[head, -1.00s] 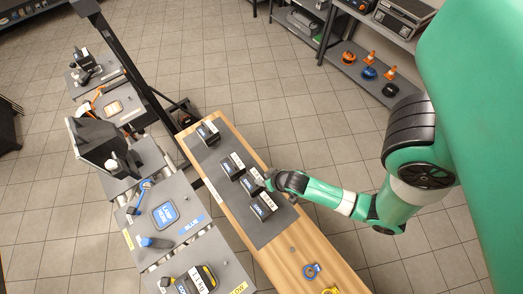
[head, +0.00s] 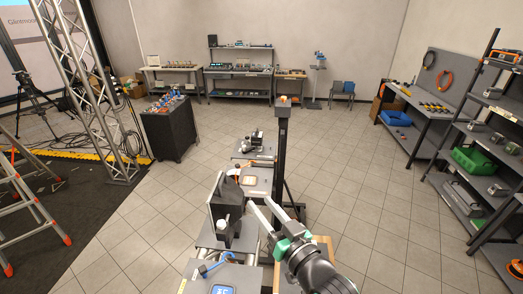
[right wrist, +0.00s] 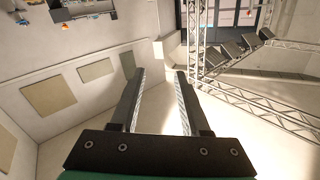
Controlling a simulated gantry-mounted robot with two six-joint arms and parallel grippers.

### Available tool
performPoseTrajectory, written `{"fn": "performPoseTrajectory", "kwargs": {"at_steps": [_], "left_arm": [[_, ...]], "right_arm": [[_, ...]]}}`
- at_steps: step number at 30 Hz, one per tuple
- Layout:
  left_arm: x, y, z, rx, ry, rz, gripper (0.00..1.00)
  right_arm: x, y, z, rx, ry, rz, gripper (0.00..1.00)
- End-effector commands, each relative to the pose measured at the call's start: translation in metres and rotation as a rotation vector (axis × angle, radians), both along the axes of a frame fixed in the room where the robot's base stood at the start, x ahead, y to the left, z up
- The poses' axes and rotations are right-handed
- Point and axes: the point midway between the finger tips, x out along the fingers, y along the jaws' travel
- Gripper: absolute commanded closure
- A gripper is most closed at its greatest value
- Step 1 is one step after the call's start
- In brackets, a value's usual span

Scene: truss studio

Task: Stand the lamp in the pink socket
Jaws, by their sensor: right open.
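I cannot make out a lamp or a pink socket in either view. My right gripper (head: 259,204) is raised at the lower middle of the head view, its two pale fingers spread apart. My left gripper is in neither view.
Grey stations run away from me, one with an orange-edged pad (head: 248,180), one with a blue item (head: 224,289). A dark upright panel (head: 226,203) and a black post (head: 281,150) stand close to my gripper. Shelves (head: 480,150) stand right; open floor (head: 350,180) lies between.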

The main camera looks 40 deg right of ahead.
Motion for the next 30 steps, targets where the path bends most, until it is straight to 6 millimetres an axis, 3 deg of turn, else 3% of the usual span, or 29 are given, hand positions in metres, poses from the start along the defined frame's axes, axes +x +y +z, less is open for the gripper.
{"fn": "performPoseTrajectory", "kwargs": {"at_steps": [1,3,6,9,10,12,15,17,30], "left_arm": [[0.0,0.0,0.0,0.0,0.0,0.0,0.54],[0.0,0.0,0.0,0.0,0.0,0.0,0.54],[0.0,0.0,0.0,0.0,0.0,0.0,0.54],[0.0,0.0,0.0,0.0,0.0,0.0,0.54],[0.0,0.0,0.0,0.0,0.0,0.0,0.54],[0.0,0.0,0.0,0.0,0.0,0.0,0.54],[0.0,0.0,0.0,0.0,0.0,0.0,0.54],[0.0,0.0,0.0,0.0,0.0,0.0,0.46],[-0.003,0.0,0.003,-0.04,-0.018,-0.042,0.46]], "right_arm": [[0.004,0.018,0.064,-0.044,-0.128,0.038,0.54],[-0.004,0.041,0.143,-0.105,-0.293,0.081,0.54],[-0.035,0.071,0.239,-0.176,-0.511,0.122,0.54],[-0.07,0.091,0.304,-0.225,-0.678,0.142,0.54],[-0.08,0.095,0.317,-0.234,-0.715,0.145,0.54],[-0.095,0.101,0.337,-0.25,-0.774,0.149,0.54],[-0.104,0.104,0.348,-0.259,-0.806,0.15,0.54],[-0.105,0.104,0.348,-0.259,-0.807,0.149,0.54],[-0.103,0.104,0.346,-0.258,-0.802,0.149,0.54]]}}
